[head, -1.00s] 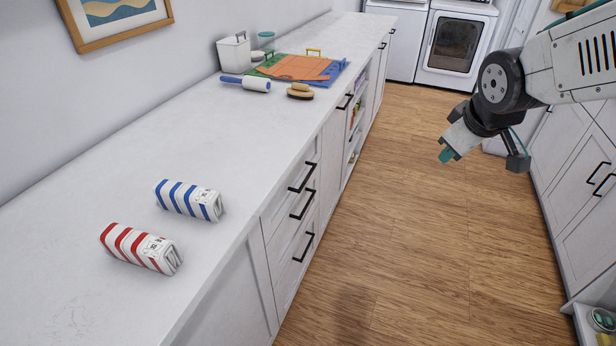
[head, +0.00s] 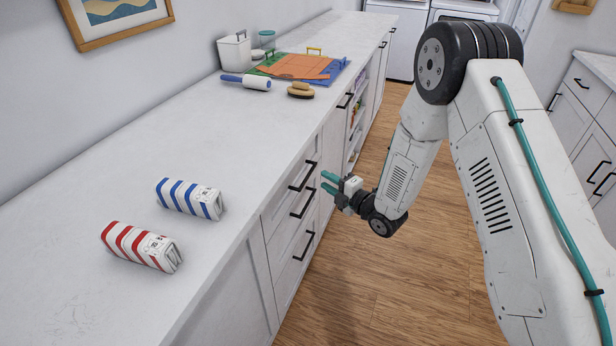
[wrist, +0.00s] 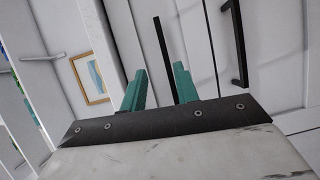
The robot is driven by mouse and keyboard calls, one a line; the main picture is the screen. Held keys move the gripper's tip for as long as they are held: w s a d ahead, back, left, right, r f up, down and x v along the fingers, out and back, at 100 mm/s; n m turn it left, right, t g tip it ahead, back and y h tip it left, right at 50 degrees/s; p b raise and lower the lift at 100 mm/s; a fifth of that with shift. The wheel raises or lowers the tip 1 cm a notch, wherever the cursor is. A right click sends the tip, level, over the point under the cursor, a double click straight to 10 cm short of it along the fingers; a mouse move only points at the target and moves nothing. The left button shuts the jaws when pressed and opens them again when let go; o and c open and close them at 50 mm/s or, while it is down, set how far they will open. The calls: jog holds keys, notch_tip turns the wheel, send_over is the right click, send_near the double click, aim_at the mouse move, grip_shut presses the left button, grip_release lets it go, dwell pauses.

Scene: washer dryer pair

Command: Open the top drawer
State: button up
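The top drawer (head: 280,203) is in the white cabinet under the counter and looks shut. Its black bar handle (head: 302,177) is the upper of three in a stack. My gripper (head: 328,182) is open and empty, its two teal fingers apart, pointing at the drawer fronts just right of the upper handles. In the wrist view, the fingers (wrist: 160,72) show with a black bar handle (wrist: 163,50) beyond them, lined up with the gap. It looks like the top drawer's handle. A second handle (wrist: 236,45) lies to its right. I cannot tell the exact distance.
The white counter (head: 120,150) holds a blue-striped towel (head: 190,199), a red-striped towel (head: 141,246), a lint roller (head: 246,82) and a brush (head: 300,90). Two lower handles (head: 303,204) (head: 303,247) are close below. Wooden floor (head: 420,280) is clear in front.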

aim_at(308, 175)
jog(key=shift+n+y, duration=0.4)
jog(key=x, duration=0.2)
jog(key=f+x, duration=0.1)
jog(key=x, duration=0.2)
jog(key=s+x, duration=0.1)
jog(key=x, duration=0.1)
jog(key=shift+w+a+f, duration=0.15)
jog(key=shift+w+a, duration=0.1)
jog(key=shift+a, duration=0.35)
grip_shut()
